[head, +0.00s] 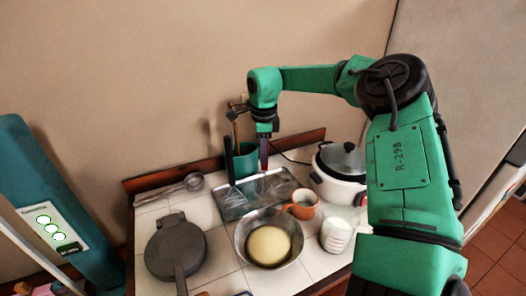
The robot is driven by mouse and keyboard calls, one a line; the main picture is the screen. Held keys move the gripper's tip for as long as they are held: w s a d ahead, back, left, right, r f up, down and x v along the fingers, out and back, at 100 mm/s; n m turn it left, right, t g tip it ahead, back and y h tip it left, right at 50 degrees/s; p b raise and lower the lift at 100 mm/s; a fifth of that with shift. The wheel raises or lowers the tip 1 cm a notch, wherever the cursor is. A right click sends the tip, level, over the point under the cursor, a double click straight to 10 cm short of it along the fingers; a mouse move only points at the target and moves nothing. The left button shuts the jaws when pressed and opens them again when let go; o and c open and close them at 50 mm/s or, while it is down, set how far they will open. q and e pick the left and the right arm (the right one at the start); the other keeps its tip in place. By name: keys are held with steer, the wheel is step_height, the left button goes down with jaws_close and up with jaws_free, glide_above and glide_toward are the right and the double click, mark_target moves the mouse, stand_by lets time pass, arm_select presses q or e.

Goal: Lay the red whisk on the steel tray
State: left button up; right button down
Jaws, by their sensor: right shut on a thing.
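The steel tray (238,208) lies flat on the white tiled counter, behind the bowl. My right gripper (264,137) points down above the back part of the tray, beside the green utensil crock (244,163). It is shut on the red whisk (264,155), whose red handle hangs upright below the jaws. The wire end is too fine to make out clearly, so I cannot tell whether it touches the tray. My left gripper is not in view.
A steel bowl with yellow contents (268,245) stands in front of the tray. An orange mug (303,205), white cup (337,234) and rice cooker (340,176) stand to the right. A dark round pan (176,250) and a ladle (192,182) are left.

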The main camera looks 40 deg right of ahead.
steer(key=shift+d+f, duration=0.1)
steer(key=shift+w, duration=0.15)
steer(key=c, duration=0.9)
jaws_free()
steer(key=shift+a, duration=0.25)
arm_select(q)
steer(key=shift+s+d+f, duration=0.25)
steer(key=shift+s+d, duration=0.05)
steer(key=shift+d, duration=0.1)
arm_select(e)
steer(key=shift+d, duration=0.1)
steer(key=shift+r, duration=0.55)
steer(key=r, duration=0.3)
steer(key=r+b, duration=0.1)
steer(key=r, duration=0.7)
steer(key=shift+s+a+r, duration=0.1)
steer(key=shift+s+a, duration=0.15)
steer(key=shift+s, duration=0.05)
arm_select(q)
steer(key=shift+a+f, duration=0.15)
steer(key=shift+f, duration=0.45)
